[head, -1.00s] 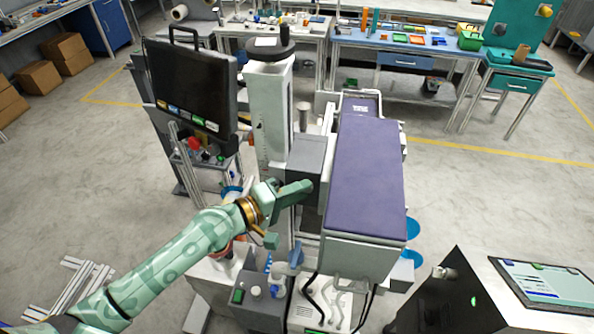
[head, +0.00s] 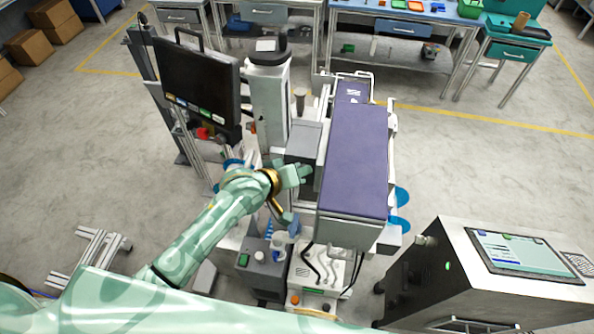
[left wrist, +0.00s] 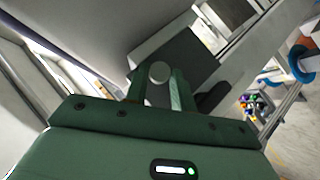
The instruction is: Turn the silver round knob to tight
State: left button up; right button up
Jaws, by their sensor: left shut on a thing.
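The silver round knob (left wrist: 159,72) shows in the left wrist view as a pale disc between the two green fingers. Behind it is a dark grey block (left wrist: 178,55), which also shows in the head view (head: 303,140) beside the machine's tall white column (head: 270,100). My left gripper (head: 303,172) reaches in at the front of this block. In the left wrist view its fingers (left wrist: 157,88) are shut on the knob, one on each side. In the head view the gripper hides the knob. No tight mark can be read. My right gripper is not in view.
A long purple-topped housing (head: 352,160) stands close to the right of the gripper. A black monitor (head: 200,80) is at the left. A grey control box (head: 263,258) with a green button sits below. A dark cabinet with a screen (head: 520,262) stands at the lower right.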

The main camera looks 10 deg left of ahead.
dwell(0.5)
pick_arm(q)
jog(key=o, duration=1)
jog(key=v, duration=1.6)
jog(key=shift+s, duration=0.25)
jog(key=shift+d+r, duration=0.1)
